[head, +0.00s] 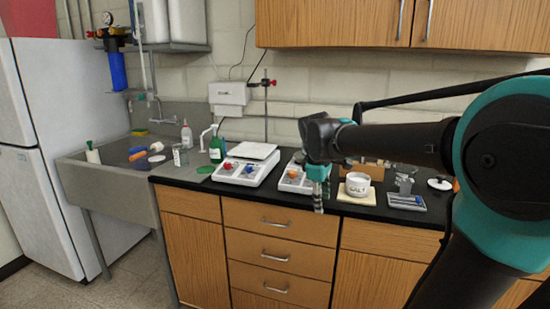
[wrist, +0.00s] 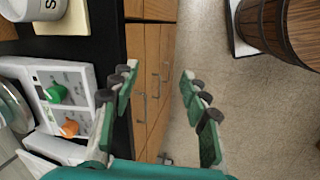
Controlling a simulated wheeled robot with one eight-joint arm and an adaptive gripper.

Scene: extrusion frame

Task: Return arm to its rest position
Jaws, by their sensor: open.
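My gripper (head: 318,190) hangs fingers down in front of the black counter's (head: 340,210) front edge in the head view, at the end of my outstretched arm. In the wrist view its two green-padded fingers (wrist: 159,115) stand wide apart with nothing between them. Wooden drawer fronts and the floor show behind the fingers there. The gripper is beside a white device with coloured knobs (head: 292,180), which my arm partly hides in the head view.
A white salt cup (head: 357,184) stands on the counter right of my gripper. Cabinets (head: 370,22) hang above. A wooden barrel (wrist: 277,28) shows in the wrist view.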

